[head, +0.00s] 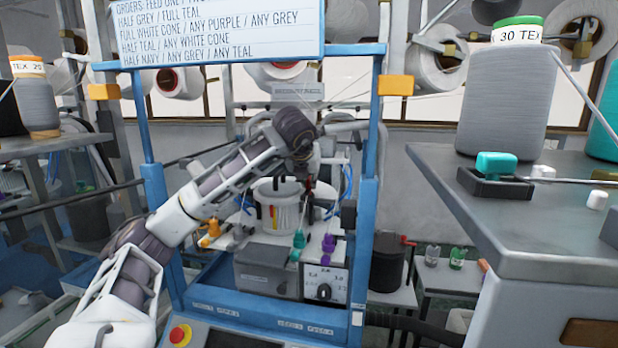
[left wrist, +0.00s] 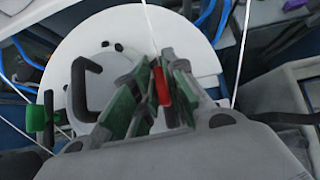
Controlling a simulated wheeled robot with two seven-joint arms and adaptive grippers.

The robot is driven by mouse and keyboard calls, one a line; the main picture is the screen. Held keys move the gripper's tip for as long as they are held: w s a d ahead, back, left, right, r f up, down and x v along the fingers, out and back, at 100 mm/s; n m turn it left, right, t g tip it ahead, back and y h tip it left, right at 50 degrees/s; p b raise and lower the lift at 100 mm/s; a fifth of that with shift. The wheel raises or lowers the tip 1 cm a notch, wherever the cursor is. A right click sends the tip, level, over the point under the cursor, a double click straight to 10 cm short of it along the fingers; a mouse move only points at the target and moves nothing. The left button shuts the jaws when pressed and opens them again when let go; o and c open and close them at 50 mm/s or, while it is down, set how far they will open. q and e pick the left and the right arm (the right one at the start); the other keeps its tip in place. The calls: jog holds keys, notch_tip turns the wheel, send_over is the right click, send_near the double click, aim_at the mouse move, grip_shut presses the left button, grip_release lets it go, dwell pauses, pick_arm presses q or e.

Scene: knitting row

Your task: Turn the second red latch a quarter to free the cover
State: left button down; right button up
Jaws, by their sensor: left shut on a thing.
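The cover (left wrist: 75,60) is a white round disc with a black handle (left wrist: 88,85) in the left wrist view. A red latch (left wrist: 161,86) stands at the cover's right edge, between the green-padded fingers of my left gripper (left wrist: 158,88), which is shut on it. The fingers hide the latch's lower part. In the head view my left arm reaches across to the white pot (head: 284,208), and the left gripper (head: 309,180) points down at its right rim. A red and yellow mark (head: 272,213) shows on the pot's front. My right gripper is not in view.
A blue frame (head: 367,180) stands around the pot. In front of the pot are a grey box (head: 263,265) and a dial panel (head: 325,283). Teal and purple pieces (head: 328,243) stand nearby. A grey table (head: 500,225) with a thread cone (head: 500,100) is at right.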

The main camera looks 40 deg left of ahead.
pick_arm(q)
jog(key=c, duration=1.5)
grip_release()
jog(key=shift+c, duration=0.2)
jog(key=v, duration=1.2)
jog(key=shift+w+f, duration=0.1)
